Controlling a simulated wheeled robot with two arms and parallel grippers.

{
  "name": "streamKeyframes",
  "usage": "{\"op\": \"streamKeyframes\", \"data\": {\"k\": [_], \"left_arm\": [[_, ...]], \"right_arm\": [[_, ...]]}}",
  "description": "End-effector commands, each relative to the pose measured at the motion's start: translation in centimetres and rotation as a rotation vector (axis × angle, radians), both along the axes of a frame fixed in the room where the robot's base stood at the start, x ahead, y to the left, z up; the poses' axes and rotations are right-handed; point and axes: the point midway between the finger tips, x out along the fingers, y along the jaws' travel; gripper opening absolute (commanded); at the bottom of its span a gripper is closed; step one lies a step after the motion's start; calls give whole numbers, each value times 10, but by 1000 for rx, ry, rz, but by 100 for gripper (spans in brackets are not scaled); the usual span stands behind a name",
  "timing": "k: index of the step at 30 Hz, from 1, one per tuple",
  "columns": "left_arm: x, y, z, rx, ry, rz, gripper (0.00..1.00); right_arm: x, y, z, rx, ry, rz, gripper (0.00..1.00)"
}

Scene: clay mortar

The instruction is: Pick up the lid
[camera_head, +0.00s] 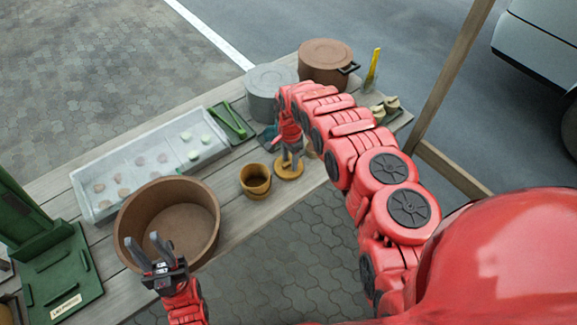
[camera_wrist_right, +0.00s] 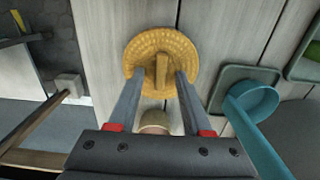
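The round yellow woven lid (camera_head: 288,171) lies flat on the wooden table, right of the small yellow-brown pot (camera_head: 256,181). In the right wrist view the lid (camera_wrist_right: 147,46) has a raised bar handle (camera_wrist_right: 162,76) across its middle. My right gripper (camera_head: 289,160) points down over the lid. In the wrist view its two fingers (camera_wrist_right: 158,80) are apart, one on each side of the handle, with visible gaps. Whether the tips touch the lid is unclear. My left gripper (camera_head: 149,246) is open and empty in front of the large brown bowl (camera_head: 170,218).
A teal ladle (camera_wrist_right: 253,108) lies on a small tray close to the lid. A grey pot (camera_head: 270,85) and a lidded brown pot (camera_head: 325,62) stand behind. A pale tray (camera_head: 150,165) with small pieces and a green stand (camera_head: 60,275) are at left.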

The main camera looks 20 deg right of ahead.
Motion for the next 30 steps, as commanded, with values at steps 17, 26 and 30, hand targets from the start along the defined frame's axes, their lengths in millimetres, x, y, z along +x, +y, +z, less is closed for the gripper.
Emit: {"op": "streamKeyframes", "data": {"k": [17,26,30], "left_arm": [[0,0,0,0,0,0,37],[0,0,-2,0,0,0,37],[0,0,-6,0,0,0,37]], "right_arm": [[0,0,0,0,-1,0,0],[2,0,6,0,-3,1,0],[1,0,17,0,-2,1,0]]}}
